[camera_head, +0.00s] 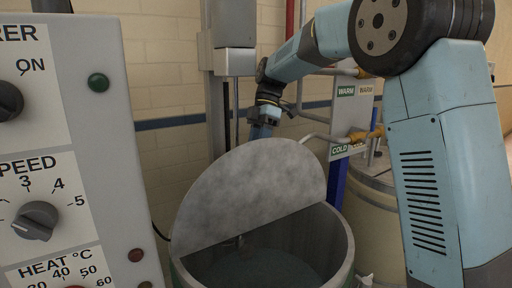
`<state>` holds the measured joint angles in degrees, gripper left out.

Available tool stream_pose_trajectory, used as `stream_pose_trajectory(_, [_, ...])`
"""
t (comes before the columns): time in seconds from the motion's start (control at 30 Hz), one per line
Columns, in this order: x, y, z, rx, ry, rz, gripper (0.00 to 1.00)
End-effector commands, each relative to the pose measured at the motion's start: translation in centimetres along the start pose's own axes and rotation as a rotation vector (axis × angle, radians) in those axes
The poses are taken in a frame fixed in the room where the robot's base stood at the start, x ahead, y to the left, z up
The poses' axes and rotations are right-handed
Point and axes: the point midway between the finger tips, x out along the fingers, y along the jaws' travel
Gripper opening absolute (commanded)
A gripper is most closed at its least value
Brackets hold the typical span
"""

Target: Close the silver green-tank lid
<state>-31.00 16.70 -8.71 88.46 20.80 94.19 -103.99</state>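The silver lid (255,190) is a grey half-disc standing tilted up over the tank (343,262), which has a round metal rim and a little green on its outer left side. The front of the tank is open and its dark inside shows. My gripper is behind the raised lid, where my arm's wrist (268,112) reaches down. The lid hides the fingers, so I cannot tell whether they are open or shut, or whether they touch the lid.
A grey control panel (100,150) with knobs fills the left side. A second drum (375,205) stands behind at the right. Pipes with yellow-orange handles (362,135) and WARM and COLD signs (347,149) are near my arm. A grey column (222,100) stands by the brick wall.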

Motion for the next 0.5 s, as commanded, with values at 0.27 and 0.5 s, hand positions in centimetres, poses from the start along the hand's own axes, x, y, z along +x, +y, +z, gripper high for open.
stream_pose_trajectory(0.27, [0.51, 0.00, 0.02, 0.000, 0.000, 0.001, 0.40])
stream_pose_trajectory(0.5, [0.47, -0.01, 0.03, 0.000, 0.000, 0.001, 0.27])
